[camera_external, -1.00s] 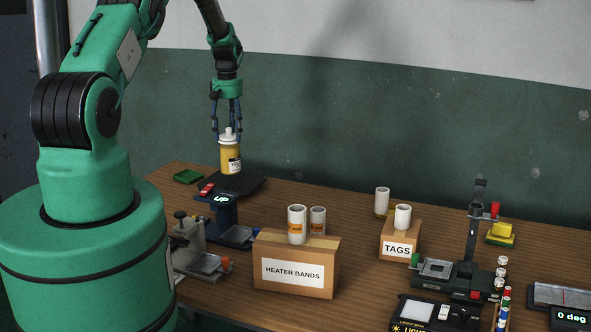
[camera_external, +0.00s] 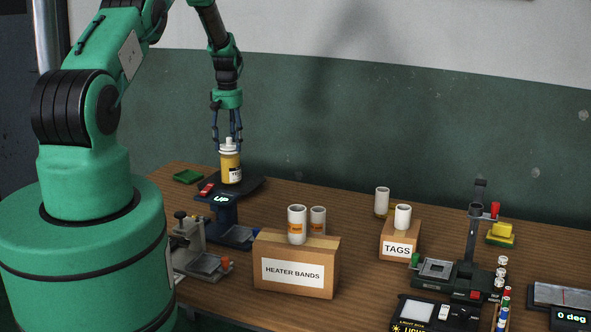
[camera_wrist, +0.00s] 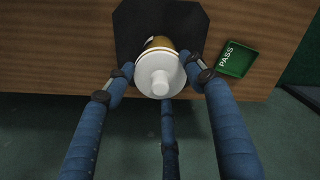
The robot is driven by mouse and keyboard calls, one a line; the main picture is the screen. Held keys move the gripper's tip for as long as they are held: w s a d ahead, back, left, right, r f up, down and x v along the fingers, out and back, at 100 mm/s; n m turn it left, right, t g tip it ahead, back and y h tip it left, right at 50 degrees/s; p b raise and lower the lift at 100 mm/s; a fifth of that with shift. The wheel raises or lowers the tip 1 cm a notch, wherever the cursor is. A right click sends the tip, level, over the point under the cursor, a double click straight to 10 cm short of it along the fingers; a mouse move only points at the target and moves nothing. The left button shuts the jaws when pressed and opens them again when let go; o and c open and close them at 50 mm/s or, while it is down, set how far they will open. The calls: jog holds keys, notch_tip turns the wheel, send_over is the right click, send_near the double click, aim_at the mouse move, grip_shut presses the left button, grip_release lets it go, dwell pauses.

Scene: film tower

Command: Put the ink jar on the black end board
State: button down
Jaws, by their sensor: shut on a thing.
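The ink jar (camera_external: 231,166) is a yellow jar with a white cap and a label. My gripper (camera_external: 229,142) is shut on it near the cap, pointing down. In the wrist view my blue fingers close around the white cap of the jar (camera_wrist: 160,75). The black end board (camera_external: 252,187) lies at the back left of the table, and the jar is upright over it. The board also shows in the wrist view (camera_wrist: 130,35), behind the jar. I cannot tell whether the jar's bottom touches the board.
A green PASS tray (camera_wrist: 237,59) lies beside the board; it also shows in the external view (camera_external: 188,177). A blue device with a lit display (camera_external: 222,205) stands just in front of the board. A HEATER BANDS box (camera_external: 296,266) and a TAGS box (camera_external: 399,240) stand further right.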

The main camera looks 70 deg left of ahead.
jog(key=shift+f, duration=0.1)
jog(key=c, duration=0.7)
grip_release()
notch_tip(320, 180, up, 12)
jog(key=b, duration=0.1)
dwell(0.7)
dwell(0.4)
